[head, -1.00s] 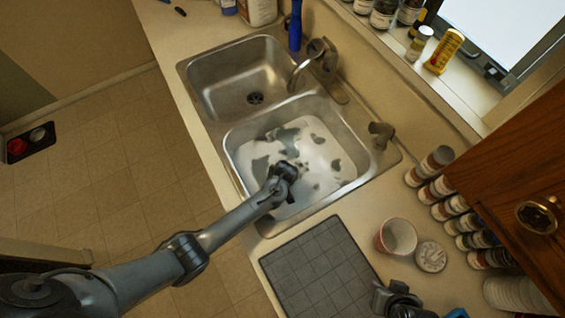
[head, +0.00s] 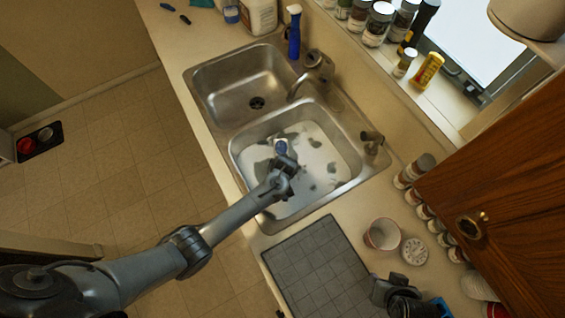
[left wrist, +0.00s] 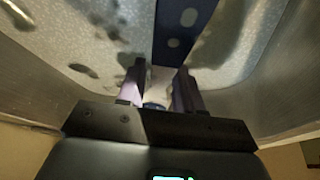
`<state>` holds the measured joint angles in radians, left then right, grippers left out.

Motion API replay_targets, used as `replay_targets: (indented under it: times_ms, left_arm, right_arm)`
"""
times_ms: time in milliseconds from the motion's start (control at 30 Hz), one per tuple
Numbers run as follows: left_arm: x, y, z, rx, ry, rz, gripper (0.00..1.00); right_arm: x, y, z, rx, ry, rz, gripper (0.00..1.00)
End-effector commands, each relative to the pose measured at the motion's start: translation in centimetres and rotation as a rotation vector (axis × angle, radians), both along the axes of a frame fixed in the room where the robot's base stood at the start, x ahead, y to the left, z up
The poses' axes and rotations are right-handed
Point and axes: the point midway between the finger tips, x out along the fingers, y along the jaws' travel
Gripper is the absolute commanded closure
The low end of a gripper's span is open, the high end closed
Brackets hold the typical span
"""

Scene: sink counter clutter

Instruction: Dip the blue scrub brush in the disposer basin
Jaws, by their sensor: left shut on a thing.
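My left gripper (head: 283,165) reaches into the nearer sink basin (head: 240,170), which holds foamy, patchy water. It is shut on the blue scrub brush (head: 281,147), of which only a small blue part shows beyond the fingers. In the left wrist view a dark blue bar of the brush (left wrist: 182,30) runs away from between the two fingertips (left wrist: 158,80), over the foam. I cannot tell whether the brush touches the water. The farther basin (head: 225,85) is empty with a dark drain. My right gripper (head: 385,290) seems to be at the lower right; its jaws are unclear.
A faucet (head: 318,65) stands behind the basins, with a blue spray bottle (head: 294,35) at the far end. A grey drying mat (head: 315,265), a cup (head: 382,234) and a round lid (head: 414,251) lie on the near counter. Jars (head: 412,170) line the wall side.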

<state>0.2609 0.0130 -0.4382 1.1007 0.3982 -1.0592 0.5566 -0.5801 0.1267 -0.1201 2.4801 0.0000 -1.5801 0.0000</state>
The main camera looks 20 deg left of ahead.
Motion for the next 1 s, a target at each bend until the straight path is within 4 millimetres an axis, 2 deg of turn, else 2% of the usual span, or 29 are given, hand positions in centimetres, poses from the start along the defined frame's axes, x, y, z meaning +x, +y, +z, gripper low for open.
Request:
replay_targets:
  times_ms: [33, 467, 1000]
  left_arm:
    - [0.0, 0.0, 1.0, 0.0, 0.0, 0.0, 0.89]
    - [0.0, 0.0, 5.2, 0.0, 0.0, 0.0, 0.89]
    - [0.0, 0.0, 9.4, 0.0, -0.001, 0.0, 0.89]
  right_arm:
    - [0.0, 0.0, 1.1, 0.0, 0.0, 0.0, 0.57]
    - [0.0, 0.2, 5.3, 0.008, 0.0, -0.006, 0.57]
    - [0.0, 0.2, 5.5, 0.009, 0.0, -0.006, 0.57]
